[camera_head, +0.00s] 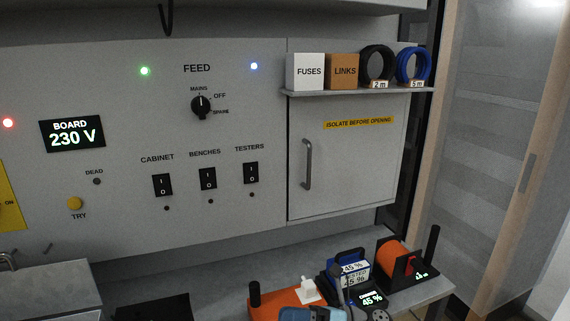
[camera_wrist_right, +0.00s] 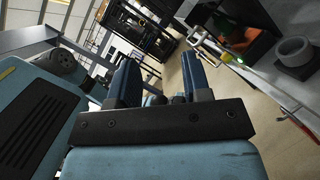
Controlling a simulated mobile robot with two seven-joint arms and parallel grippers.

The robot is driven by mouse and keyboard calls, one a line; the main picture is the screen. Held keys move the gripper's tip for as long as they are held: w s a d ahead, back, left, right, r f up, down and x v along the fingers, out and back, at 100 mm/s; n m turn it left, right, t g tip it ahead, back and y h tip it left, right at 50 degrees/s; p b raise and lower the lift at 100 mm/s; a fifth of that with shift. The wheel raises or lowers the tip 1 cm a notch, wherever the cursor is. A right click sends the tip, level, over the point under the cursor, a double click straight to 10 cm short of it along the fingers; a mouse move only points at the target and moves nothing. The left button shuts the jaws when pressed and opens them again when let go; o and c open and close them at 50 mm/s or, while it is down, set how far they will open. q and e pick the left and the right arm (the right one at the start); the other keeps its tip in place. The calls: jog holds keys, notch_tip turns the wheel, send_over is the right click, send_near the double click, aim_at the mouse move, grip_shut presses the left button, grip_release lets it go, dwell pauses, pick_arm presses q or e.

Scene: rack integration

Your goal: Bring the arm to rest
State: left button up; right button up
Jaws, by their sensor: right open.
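My right gripper (camera_wrist_right: 160,68) shows in the wrist view with its two blue fingers apart and nothing between them. Beyond the fingers is the floor, with a dark rack frame (camera_wrist_right: 145,40) farther off. In the head view only a blue piece of my arm shows at the bottom edge, in front of the bench; the fingers cannot be made out there. My left gripper is in neither view.
A grey panel (camera_head: 120,200) with switches and a handled door (camera_head: 350,160) fills the head view. A shelf (camera_head: 420,90) holds boxes and cable coils. Below, the bench carries an orange block (camera_head: 265,306), a blue-handled device (camera_head: 372,299) and an orange spool (camera_head: 391,258).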

jog(key=s+d+f+m+t+h+p, duration=0.1)
jog(key=s+d+f+m+t+h, duration=0.2)
jog(key=m+t, duration=0.5)
jog(key=d+f+m+t+h+p, duration=0.1)
jog(key=d+f+m+t+h, duration=0.25)
jog(key=m, duration=0.85)
jog(key=s+d+f+m+t+h+p, duration=0.15)
jog(key=d+f+m+t+h, duration=0.3)
jog(key=m, duration=0.55)
jog(key=s+d+f+m+g+h, duration=0.2)
jog(key=s+d+f+m+h, duration=0.1)
jog(key=s+f+m, duration=0.2)
jog(key=s+d+f+m+g+h+p, duration=0.1)
jog(key=s+d+f+m+g+h, duration=0.2)
jog(key=s+f+m, duration=0.3)
jog(key=s+d+m, duration=0.1)
jog(key=s, duration=0.3)
jog(key=shift+d, duration=0.25)
jog(key=shift+s+f, duration=0.1)
